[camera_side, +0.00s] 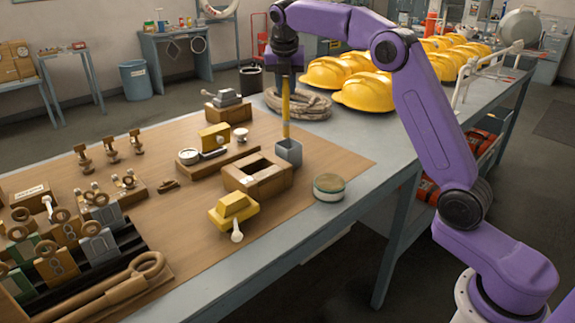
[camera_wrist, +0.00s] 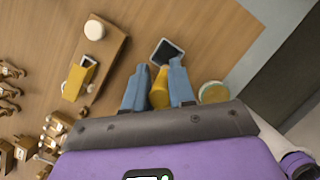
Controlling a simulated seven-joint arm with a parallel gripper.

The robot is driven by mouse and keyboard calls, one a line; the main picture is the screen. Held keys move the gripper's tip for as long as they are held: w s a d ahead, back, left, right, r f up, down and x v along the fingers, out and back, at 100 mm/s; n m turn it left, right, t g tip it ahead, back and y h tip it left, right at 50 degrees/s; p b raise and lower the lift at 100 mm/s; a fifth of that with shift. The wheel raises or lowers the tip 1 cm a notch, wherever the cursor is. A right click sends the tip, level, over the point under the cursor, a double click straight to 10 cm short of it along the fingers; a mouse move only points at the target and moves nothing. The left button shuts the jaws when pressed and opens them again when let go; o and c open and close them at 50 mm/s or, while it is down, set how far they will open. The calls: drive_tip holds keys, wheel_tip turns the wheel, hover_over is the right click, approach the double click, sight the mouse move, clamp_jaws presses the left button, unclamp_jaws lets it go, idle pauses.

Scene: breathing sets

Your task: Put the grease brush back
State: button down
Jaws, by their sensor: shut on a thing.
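The grease brush (camera_side: 286,110) has a long yellow handle that hangs upright below my gripper (camera_side: 285,78). In the wrist view my gripper (camera_wrist: 158,68) is shut on this yellow handle (camera_wrist: 159,92) between its two blue-grey fingers. A small grey square cup (camera_side: 289,153) is at the lower end of the handle; its dark opening shows in the wrist view (camera_wrist: 167,54). The brush's lower end is hidden, and I cannot tell whether it is inside the cup or just above it. A wooden block with a square hole (camera_side: 270,186) stands beside the cup.
A round tin (camera_side: 329,188) stands right of the cup. A yellow box-shaped piece (camera_side: 233,211) lies in front of the block. A wooden board with a gauge (camera_side: 189,156) and a coiled rope (camera_side: 298,103) are nearby. Yellow helmets (camera_side: 364,92) stand behind. The mat's front right is clear.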

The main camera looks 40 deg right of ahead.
sight(288, 98)
drive_tip(key=shift+w+d+f+n+t, duration=0.1)
drive_tip(key=shift+w+d+n+t, duration=0.35)
drive_tip(key=shift+n, duration=0.25)
drive_tip(key=shift+d+f, duration=0.1)
drive_tip(key=shift+f, duration=5)
drive_tip(key=c, duration=0.9)
unclamp_jaws()
drive_tip(key=shift+c, duration=0.2)
drive_tip(key=v, duration=1.2)
drive_tip(key=shift+d, duration=0.1)
